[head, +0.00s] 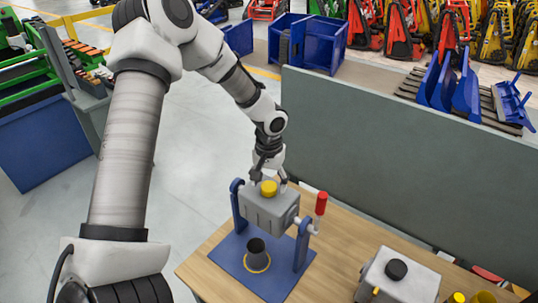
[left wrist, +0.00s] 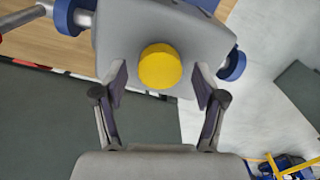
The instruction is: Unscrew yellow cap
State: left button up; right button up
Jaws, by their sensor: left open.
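The yellow cap (head: 269,188) sits on top of a grey box-shaped tank (head: 268,208) held between two blue uprights on a blue base plate (head: 232,251). The yellow cap (left wrist: 160,67) shows near the middle of the left wrist view, on the grey tank (left wrist: 209,40). My left gripper (left wrist: 160,85) is open, with one finger on each side of the cap and a gap to it on both sides. In the head view my left gripper (head: 268,172) is just behind and above the cap. My right gripper is not in view.
A red-handled crank (head: 321,203) sticks out at the tank's right. A dark cone (head: 256,255) stands on the base plate. A second grey tank with a black cap (head: 397,269) stands on the wooden table (head: 340,240) at right. A grey-green panel (head: 400,170) rises behind the table.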

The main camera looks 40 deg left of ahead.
pick_arm(q)
jog(key=m, duration=2.1)
jog(key=c, duration=1.1)
jog(key=n, duration=0.9)
